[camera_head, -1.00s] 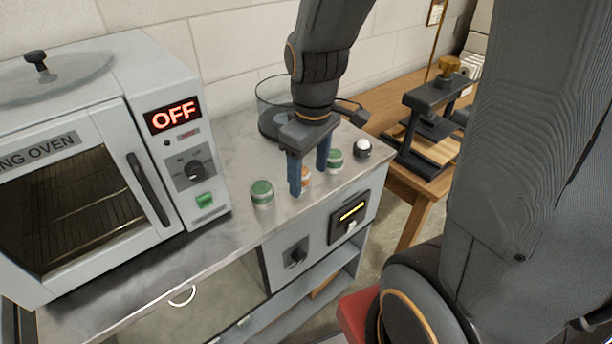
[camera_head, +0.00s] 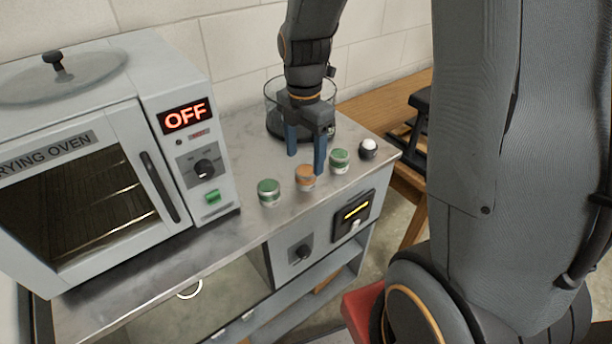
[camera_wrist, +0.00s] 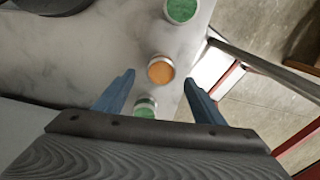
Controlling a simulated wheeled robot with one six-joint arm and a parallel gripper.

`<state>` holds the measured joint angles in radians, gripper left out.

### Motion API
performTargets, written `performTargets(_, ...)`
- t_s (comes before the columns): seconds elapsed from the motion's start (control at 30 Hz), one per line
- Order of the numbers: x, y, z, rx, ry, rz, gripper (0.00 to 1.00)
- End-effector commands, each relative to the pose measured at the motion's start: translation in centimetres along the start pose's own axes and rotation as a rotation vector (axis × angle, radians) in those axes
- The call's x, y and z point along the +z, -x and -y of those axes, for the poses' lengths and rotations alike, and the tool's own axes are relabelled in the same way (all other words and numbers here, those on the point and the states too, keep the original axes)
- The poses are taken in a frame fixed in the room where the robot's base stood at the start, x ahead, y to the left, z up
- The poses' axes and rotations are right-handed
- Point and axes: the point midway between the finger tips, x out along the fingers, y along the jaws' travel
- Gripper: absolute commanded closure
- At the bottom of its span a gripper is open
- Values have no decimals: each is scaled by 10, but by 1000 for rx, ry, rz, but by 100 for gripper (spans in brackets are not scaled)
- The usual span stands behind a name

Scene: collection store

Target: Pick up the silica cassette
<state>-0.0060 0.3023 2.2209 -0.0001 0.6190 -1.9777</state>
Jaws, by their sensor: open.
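Three small round cassettes stand in a row on the grey worktop: a green-topped one (camera_head: 269,192) at left, an orange-topped one (camera_head: 305,178) in the middle and a green-topped one (camera_head: 339,160) at right. I cannot tell by label which is the silica cassette. My gripper (camera_head: 306,163) is open and empty, its blue fingers pointing down close to the orange cassette. In the wrist view, the orange cassette (camera_wrist: 161,70) shows between and just beyond the fingertips (camera_wrist: 159,78). One green cassette (camera_wrist: 145,107) shows between the fingers, another (camera_wrist: 181,10) lies farther ahead.
A drying oven (camera_head: 110,160) marked OFF stands at left. A clear round vessel (camera_head: 272,118) is behind my gripper. A white-topped dark knob-like object (camera_head: 368,149) is at the worktop's right corner. A wooden table (camera_head: 375,98) with a dark press stands beyond.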

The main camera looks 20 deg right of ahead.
Motion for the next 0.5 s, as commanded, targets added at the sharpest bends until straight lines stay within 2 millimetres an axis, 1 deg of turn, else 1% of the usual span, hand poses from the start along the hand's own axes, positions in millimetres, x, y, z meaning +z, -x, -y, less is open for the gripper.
performTargets(0.17, 0, -12, 2, -3, -2, -1, 37)
performTargets(0.4, 2, -40, 3, -3, -2, -1, 37)
performTargets(0.5, 2, -49, 2, -1, -2, -1, 37)
